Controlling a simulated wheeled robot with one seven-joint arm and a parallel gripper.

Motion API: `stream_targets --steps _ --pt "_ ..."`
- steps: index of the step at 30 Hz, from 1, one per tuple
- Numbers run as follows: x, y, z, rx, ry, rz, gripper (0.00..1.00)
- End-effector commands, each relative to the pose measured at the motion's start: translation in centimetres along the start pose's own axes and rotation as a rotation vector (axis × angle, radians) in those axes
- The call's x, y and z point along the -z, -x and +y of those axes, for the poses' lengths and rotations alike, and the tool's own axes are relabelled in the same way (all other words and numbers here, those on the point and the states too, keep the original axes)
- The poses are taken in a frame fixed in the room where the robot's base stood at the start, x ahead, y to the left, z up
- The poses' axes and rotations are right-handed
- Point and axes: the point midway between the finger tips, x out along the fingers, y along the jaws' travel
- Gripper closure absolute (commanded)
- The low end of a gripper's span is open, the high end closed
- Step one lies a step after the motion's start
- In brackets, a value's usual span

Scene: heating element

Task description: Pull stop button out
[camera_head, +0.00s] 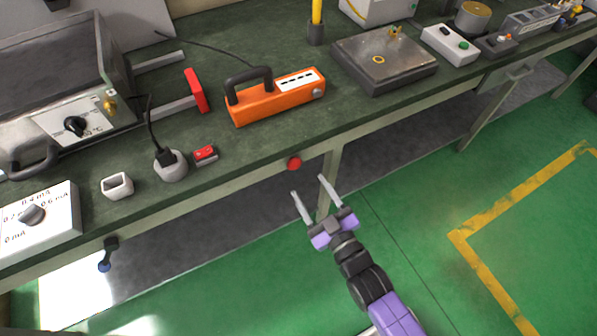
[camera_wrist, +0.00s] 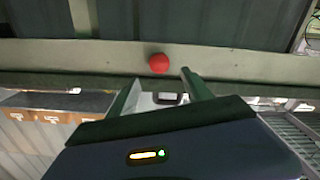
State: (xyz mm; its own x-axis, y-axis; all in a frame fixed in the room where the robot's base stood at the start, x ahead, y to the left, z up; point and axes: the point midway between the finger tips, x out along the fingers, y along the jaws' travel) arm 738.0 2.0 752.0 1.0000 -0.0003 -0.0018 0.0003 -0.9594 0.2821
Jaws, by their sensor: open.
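The stop button is a red round knob (camera_head: 294,163) on the front edge of the green workbench (camera_head: 240,165), in the middle of the head view. It also shows in the wrist view as a red ball (camera_wrist: 159,63) on the pale bench edge, just beyond the fingers. My gripper (camera_head: 311,188) is open and empty, with its two fingers spread. It is in front of the bench, just below and to the right of the button in the head view. The fingers appear apart from the button.
An orange device with a black handle (camera_head: 270,98) stands on the bench behind the button. A small red switch (camera_head: 205,153) and a round socket (camera_head: 171,166) sit to its left. A blue-tipped lever (camera_head: 106,260) hangs from the bench front. The green floor on the right is clear.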

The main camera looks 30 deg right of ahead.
Motion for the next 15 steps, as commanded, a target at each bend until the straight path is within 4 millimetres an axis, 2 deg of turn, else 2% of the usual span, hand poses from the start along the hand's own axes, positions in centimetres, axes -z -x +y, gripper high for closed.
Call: stream_targets --steps 5,15 --pt "0.1 -1.0 0.0 -0.001 0.030 0.004 0.42" --pt "0.2 -6.0 0.0 -0.001 0.029 0.004 0.42"
